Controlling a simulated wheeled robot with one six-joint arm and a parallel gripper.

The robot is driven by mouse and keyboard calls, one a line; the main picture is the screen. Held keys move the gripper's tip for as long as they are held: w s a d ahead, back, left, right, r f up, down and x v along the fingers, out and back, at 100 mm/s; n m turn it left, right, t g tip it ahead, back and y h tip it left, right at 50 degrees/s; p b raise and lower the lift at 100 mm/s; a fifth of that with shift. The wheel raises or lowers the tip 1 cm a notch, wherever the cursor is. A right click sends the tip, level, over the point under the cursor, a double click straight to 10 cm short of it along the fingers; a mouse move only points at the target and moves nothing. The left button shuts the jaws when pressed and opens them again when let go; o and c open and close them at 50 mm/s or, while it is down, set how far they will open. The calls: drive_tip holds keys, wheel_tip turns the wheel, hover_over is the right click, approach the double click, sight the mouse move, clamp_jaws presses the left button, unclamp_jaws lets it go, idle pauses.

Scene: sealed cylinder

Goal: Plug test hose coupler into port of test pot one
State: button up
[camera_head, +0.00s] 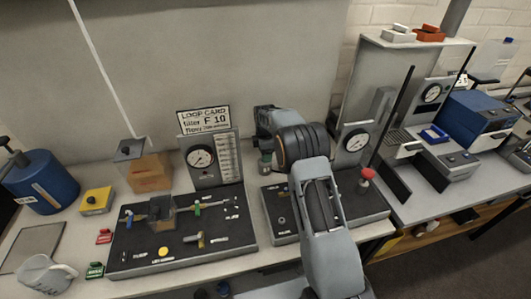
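My arm rises from the bottom and bends left at its dark wrist. My gripper (266,158) is at the wrist's left end, above the back of the middle black panel (283,234). It is small and partly turned away; I cannot tell whether its fingers are open or hold something. A small greenish-grey piece shows at its lower end. The middle panel has small round fittings on its left part, and my forearm hides much of its centre. I cannot identify the hose coupler, test pot one or its port with certainty.
A left black panel (190,254) carries coloured valves and a gauge board (205,158) behind. A red knob (367,173) stands right of my forearm. A blue tank (42,182), brown box (150,173) and yellow box (96,200) stand left. Blue-and-grey equipment (478,120) fills the right bench.

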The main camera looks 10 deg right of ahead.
wheel_tip(320, 180, up, 14)
drive_tip(key=b, duration=0.2)
idle(0.6)
drive_tip(key=shift+f, duration=0.1)
